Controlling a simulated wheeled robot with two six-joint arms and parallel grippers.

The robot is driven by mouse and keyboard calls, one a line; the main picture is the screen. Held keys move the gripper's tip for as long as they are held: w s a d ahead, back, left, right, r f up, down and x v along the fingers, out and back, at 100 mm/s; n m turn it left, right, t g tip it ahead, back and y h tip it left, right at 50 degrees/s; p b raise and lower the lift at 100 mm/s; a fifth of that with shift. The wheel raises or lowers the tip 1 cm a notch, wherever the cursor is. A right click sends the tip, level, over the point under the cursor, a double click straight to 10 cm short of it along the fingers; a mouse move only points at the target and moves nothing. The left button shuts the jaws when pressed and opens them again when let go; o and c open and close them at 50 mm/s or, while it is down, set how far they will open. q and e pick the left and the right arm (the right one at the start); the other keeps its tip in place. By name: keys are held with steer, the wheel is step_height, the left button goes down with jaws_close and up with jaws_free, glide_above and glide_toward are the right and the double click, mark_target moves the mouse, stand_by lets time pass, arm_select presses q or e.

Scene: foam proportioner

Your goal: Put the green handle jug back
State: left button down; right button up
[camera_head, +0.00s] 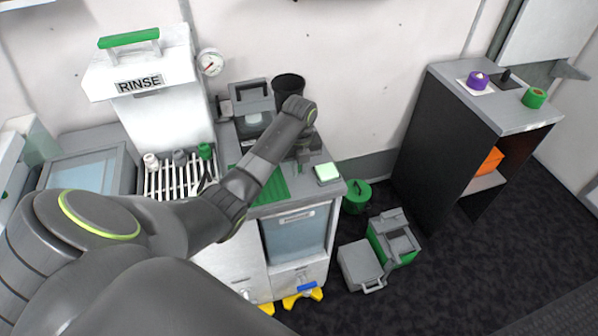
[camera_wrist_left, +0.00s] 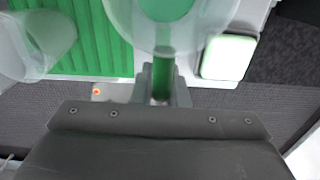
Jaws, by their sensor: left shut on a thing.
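In the left wrist view, a translucent jug (camera_wrist_left: 205,18) with a green inside or base is at the top middle, and its green handle (camera_wrist_left: 162,78) points toward me. My left gripper (camera_wrist_left: 162,92) is shut on this green handle. In the head view my left gripper (camera_head: 304,154) is over the right part of the grey counter, and my arm hides most of the jug. A ribbed green mat (camera_wrist_left: 95,38) lies beside the jug, and also shows in the head view (camera_head: 272,191).
A second translucent vessel (camera_wrist_left: 38,42) stands at the left in the wrist view. A pale green lit pad (camera_head: 327,173) sits at the counter's right corner. A dark cup (camera_head: 289,84) and a grey device (camera_head: 252,100) are behind. The white RINSE unit (camera_head: 155,100) stands left.

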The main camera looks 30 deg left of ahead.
arm_select(q)
steer(key=shift+f, duration=1.4)
steer(key=shift+f, duration=0.1)
steer(key=c, duration=1.4)
jaws_free()
steer(key=shift+c, duration=0.2)
step_height(320, 180, up, 7)
steer(key=shift+f+b, duration=0.1)
steer(key=shift+b, duration=0.55)
step_height(320, 180, up, 5)
steer(key=shift+f+p, duration=0.15)
steer(key=shift+p, duration=1.05)
steer(key=shift+r+p, duration=0.4)
